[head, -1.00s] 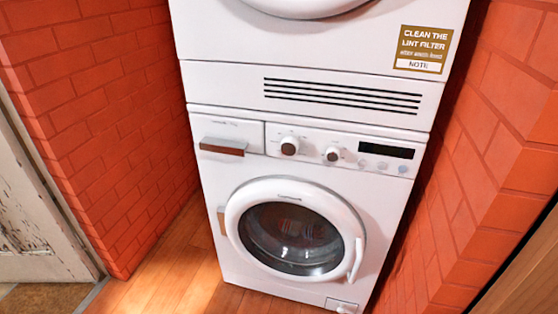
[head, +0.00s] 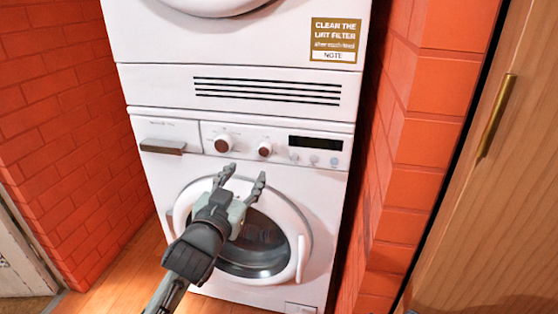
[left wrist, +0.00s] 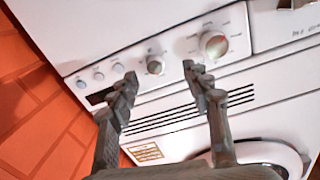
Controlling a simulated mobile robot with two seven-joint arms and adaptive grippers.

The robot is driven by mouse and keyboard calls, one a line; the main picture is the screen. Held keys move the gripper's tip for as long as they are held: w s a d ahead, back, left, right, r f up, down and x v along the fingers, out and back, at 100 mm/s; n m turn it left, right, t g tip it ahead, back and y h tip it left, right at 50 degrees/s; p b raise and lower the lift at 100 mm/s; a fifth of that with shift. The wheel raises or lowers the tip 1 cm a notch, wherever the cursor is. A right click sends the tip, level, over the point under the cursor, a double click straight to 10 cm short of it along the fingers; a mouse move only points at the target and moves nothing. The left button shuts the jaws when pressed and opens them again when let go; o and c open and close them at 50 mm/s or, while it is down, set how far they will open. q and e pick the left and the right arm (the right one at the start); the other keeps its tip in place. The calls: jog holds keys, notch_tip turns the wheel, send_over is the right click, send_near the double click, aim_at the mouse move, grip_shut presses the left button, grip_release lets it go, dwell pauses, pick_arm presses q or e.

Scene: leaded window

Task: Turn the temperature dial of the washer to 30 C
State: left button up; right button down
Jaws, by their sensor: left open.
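The white washer (head: 170,215) stands below a stacked dryer. Its panel has a left dial (head: 223,144) and a smaller right dial (head: 265,149), both white with brown faces. Their markings are too small to read, so I cannot tell which one sets temperature. My left gripper (head: 245,175) is open and empty in front of the washer door, its fingertips pointing up towards the panel just below the dials. In the left wrist view, the picture is turned over; the smaller dial (left wrist: 155,66) shows between the open fingertips, apart from them, and the larger dial (left wrist: 214,44) lies to the right.
A display (head: 316,143) and small buttons sit right of the dials. A drawer with a brown handle (head: 162,147) is at the left. The round door (head: 292,225) is closed. Brick walls flank the washer closely, and a wooden door (head: 490,200) is at the right.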

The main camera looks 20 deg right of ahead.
aim_at(263, 152)
pick_arm(q)
jog(key=shift+h, duration=0.4)
jog(key=w+d, duration=0.2)
jog(key=w+d+r, duration=0.1)
jog(key=w+d, duration=0.2)
jog(key=shift+d+r, duration=0.15)
jog(key=shift+d, duration=0.1)
jog(key=shift+w+d, duration=0.35)
jog(key=shift+w, duration=0.1)
pick_arm(e)
jog(key=shift+v, duration=0.9)
jog(key=shift+d, duration=0.25)
pick_arm(q)
jog(key=shift+m, duration=0.3)
grip_shut()
